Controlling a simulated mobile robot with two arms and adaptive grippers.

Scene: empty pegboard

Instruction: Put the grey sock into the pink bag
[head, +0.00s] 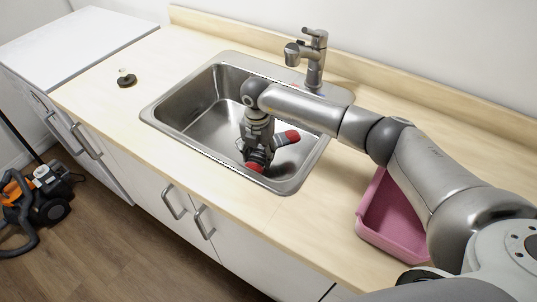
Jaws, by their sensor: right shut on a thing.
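My right gripper (273,151) is down in the steel sink, its two red fingertips spread some way apart. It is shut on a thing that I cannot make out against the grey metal. I cannot pick out the grey sock anywhere in the head view. A pink open-topped container (390,242), which fits the pink bag, sits on the counter to the right of the sink. My right arm hides part of it. The gripper is apart from it, to its left. My left gripper is not in view.
The sink (170,112) has a raised rim, and a tall faucet (315,58) stands behind it. A small dark round item (126,80) lies on the counter at left. An orange and black vacuum cleaner (40,195) stands on the floor. The counter between sink and pink container is clear.

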